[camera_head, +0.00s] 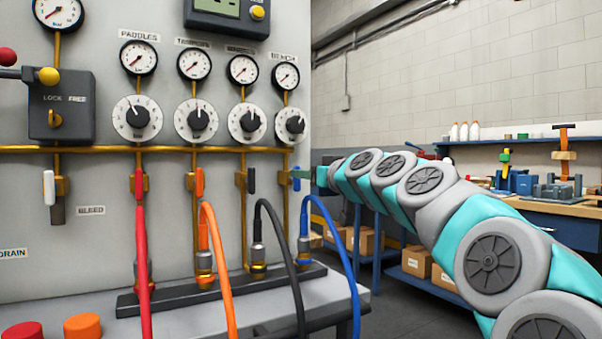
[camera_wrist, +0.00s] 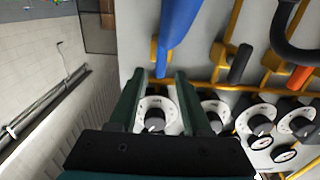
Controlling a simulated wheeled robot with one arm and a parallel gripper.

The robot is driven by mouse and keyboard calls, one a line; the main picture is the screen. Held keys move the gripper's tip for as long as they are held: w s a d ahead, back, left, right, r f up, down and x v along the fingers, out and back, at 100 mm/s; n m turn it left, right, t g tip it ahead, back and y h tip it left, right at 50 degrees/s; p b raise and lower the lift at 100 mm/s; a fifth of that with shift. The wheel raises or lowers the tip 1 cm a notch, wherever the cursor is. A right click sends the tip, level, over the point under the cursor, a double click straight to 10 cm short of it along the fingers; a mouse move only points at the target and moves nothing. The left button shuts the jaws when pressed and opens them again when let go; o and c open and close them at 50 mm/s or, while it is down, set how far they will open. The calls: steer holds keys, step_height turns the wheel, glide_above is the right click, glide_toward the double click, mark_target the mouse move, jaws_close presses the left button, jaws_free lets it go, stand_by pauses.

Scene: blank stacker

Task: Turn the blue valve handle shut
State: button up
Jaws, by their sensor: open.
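The blue valve handle (camera_head: 297,184) is on the rightmost pipe drop of the grey panel, below the BENCH dial. I cannot tell whether either finger touches the handle.
Black (camera_head: 252,180), orange (camera_head: 199,182) and red (camera_head: 139,181) handles are on the drops to the left. A blue hose (camera_head: 345,240) and a black hose (camera_head: 275,222) arch below. A brass pipe (camera_head: 95,149) crosses the panel. A workbench (camera_head: 550,207) stands at right.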

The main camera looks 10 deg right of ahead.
mark_target(295, 178)
steer(key=x, duration=0.3)
steer(key=shift+w+a, duration=0.1)
steer(key=shift+w, duration=0.05)
jaws_close()
stand_by(0.3)
